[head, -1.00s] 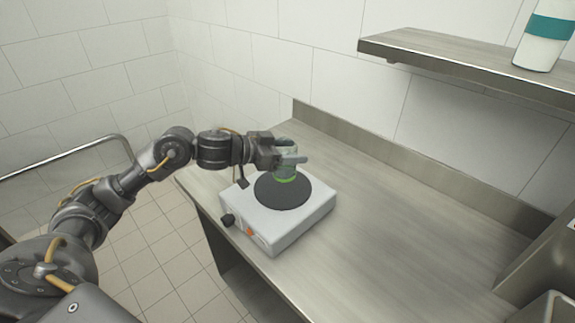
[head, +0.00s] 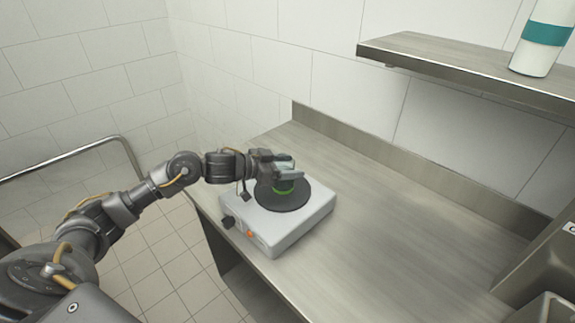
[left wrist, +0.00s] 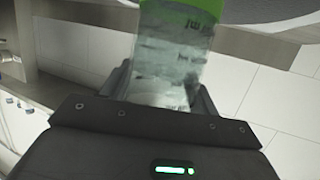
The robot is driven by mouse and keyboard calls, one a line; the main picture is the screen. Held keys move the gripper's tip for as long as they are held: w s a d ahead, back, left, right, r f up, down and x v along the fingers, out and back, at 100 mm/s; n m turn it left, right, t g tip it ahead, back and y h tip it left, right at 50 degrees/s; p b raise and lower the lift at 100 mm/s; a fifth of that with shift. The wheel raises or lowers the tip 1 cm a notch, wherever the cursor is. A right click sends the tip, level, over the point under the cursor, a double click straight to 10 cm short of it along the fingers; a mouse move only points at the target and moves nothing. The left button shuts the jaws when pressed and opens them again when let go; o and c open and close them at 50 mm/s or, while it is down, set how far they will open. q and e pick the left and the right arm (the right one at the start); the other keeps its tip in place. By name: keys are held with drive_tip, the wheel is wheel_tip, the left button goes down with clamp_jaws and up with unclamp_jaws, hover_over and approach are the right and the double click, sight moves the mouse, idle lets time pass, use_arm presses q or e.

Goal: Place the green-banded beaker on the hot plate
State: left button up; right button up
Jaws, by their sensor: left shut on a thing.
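The clear beaker with a green band (head: 283,190) is upright over the dark round top of the hot plate (head: 297,201). Its base appears at or just above the disc; I cannot tell whether they touch. My left gripper (head: 285,165) is shut around the beaker and hides its upper part. In the left wrist view the beaker (left wrist: 172,62) shows between the two fingers, green band at the top edge. My right gripper is not in view.
The hot plate sits near the left edge of a steel counter (head: 370,240), which is clear to the right. A shelf (head: 450,68) above holds a white bottle with a teal band (head: 541,40). A steel basin (head: 550,260) is at right.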

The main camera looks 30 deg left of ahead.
use_arm(q)
drive_tip(key=shift+f, duration=0.1)
drive_tip(key=o, duration=1.1)
drive_tip(key=shift+a, duration=0.1)
drive_tip(key=shift+r+b+v, duration=0.2)
drive_tip(key=shift+b+v, duration=1.2)
drive_tip(key=shift+v, duration=4.6)
